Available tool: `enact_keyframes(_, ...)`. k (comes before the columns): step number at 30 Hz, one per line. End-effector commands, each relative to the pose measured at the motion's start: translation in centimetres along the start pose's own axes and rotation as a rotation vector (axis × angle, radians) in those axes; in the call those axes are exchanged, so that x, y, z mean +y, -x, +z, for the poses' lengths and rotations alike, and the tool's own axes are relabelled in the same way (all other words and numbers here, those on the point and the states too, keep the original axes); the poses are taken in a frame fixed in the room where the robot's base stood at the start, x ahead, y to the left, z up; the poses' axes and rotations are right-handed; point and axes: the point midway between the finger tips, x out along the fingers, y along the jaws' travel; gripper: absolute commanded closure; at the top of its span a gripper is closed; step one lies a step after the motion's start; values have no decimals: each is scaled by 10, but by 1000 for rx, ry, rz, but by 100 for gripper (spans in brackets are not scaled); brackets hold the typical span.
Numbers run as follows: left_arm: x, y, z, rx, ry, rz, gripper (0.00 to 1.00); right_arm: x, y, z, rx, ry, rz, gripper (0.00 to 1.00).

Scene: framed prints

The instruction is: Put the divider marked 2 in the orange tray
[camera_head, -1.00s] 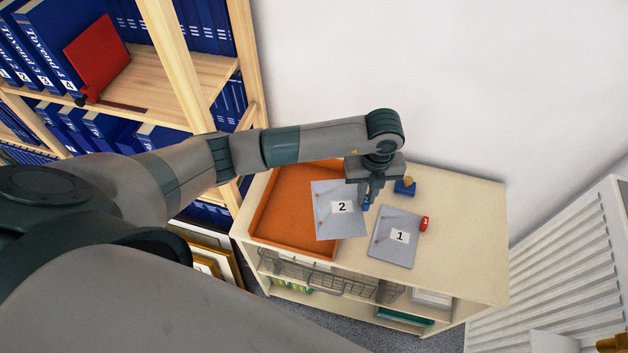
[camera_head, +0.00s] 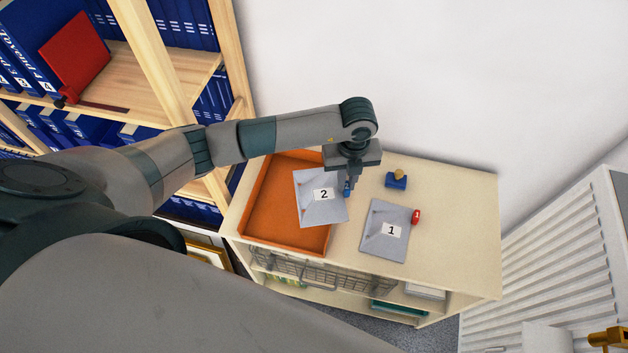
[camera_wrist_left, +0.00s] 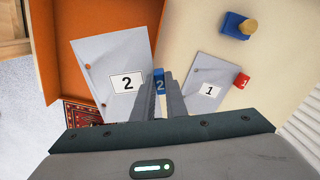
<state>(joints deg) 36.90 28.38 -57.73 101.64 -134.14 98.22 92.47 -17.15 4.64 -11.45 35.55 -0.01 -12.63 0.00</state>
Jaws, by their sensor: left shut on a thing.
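The grey divider marked 2 (camera_head: 312,208) hangs over the right part of the orange tray (camera_head: 262,215). My left gripper (camera_head: 347,186) is shut on its right edge by the blue tab. The left wrist view shows the divider (camera_wrist_left: 100,62), its blue tab marked 2 (camera_wrist_left: 159,82) and the left gripper's fingers (camera_wrist_left: 166,88). The tray (camera_wrist_left: 62,60) lies beyond the divider there. The divider covers part of the tray's right wall. I cannot tell whether it touches the tray. My right gripper is not in view.
A grey divider marked 1 (camera_head: 384,240) with a red tab lies on the cabinet top (camera_head: 455,215), right of the tray. A blue block with a yellow knob (camera_head: 397,180) stands behind it. A shelf of blue binders (camera_head: 190,25) is at left. The cabinet's right side is clear.

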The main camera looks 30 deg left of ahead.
Motion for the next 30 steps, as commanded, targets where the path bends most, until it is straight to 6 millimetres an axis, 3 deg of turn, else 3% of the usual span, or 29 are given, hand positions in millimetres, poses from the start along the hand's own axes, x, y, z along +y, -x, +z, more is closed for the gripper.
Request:
enact_keyframes(3, 22, -19, 13, -1, 2, 3, 100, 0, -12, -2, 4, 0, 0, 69)
enact_keyframes(12, 62, -47, 39, 0, 1, 1, 100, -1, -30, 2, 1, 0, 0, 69)
enact_keyframes(30, 69, -59, 43, 1, -1, 0, 100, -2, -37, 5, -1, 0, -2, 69)
